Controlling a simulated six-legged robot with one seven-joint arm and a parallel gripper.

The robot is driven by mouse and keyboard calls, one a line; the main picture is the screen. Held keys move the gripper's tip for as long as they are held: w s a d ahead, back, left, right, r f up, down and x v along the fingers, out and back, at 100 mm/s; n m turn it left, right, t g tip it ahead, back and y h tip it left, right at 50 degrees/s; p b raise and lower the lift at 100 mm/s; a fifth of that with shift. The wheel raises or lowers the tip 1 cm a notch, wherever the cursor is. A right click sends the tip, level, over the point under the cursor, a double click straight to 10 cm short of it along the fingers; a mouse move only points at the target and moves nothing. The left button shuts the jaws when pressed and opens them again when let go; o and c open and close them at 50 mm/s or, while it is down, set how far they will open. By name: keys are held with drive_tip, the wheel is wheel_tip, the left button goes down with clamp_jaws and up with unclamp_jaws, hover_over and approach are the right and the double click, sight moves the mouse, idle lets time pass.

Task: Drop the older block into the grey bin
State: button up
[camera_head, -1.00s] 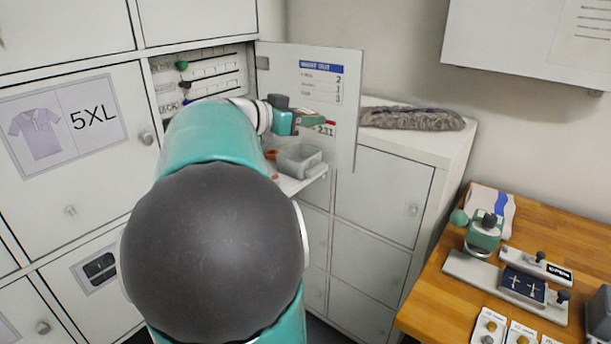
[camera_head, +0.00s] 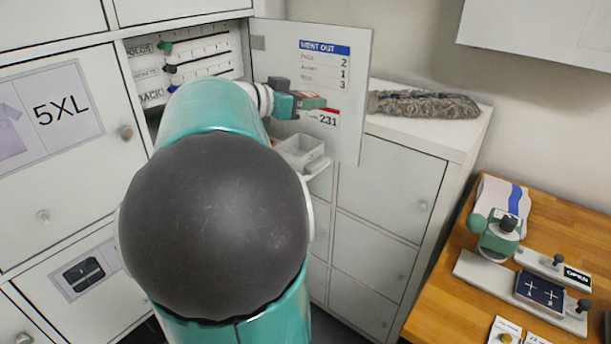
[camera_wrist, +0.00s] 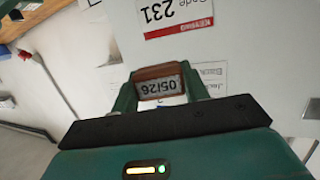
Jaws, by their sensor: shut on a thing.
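My gripper (camera_head: 316,102) is in front of the open locker door in the head view, above and slightly right of the small grey bin (camera_head: 301,158). In the wrist view my gripper (camera_wrist: 158,90) has its green fingers shut on a reddish-brown block (camera_wrist: 149,74). The block's pale label reads 05/26, upside down. In the head view the block is too small and too covered by the fingers to make out clearly. My arm hides part of that shelf. The bin is not clearly seen in the wrist view.
The open locker door (camera_head: 350,66) stands close beyond my gripper, with a "Went out" list and code 231. A small orange thing (camera_head: 274,142) lies left of the bin. A grey furry roll (camera_head: 425,104) lies on the cabinet. A wooden bench (camera_head: 447,266) at right holds tools.

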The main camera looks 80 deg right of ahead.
drive_tip(key=shift+f, duration=2.15)
drive_tip(key=shift+w, duration=0.1)
drive_tip(key=o, duration=1)
drive_tip(key=shift+o, duration=0.2)
drive_tip(key=v, duration=1.3)
drive_tip(key=shift+w+a+r, duration=0.15)
drive_tip(key=shift+w+a, duration=0.1)
drive_tip(key=shift+a, duration=0.05)
drive_tip(key=shift+a, duration=0.1)
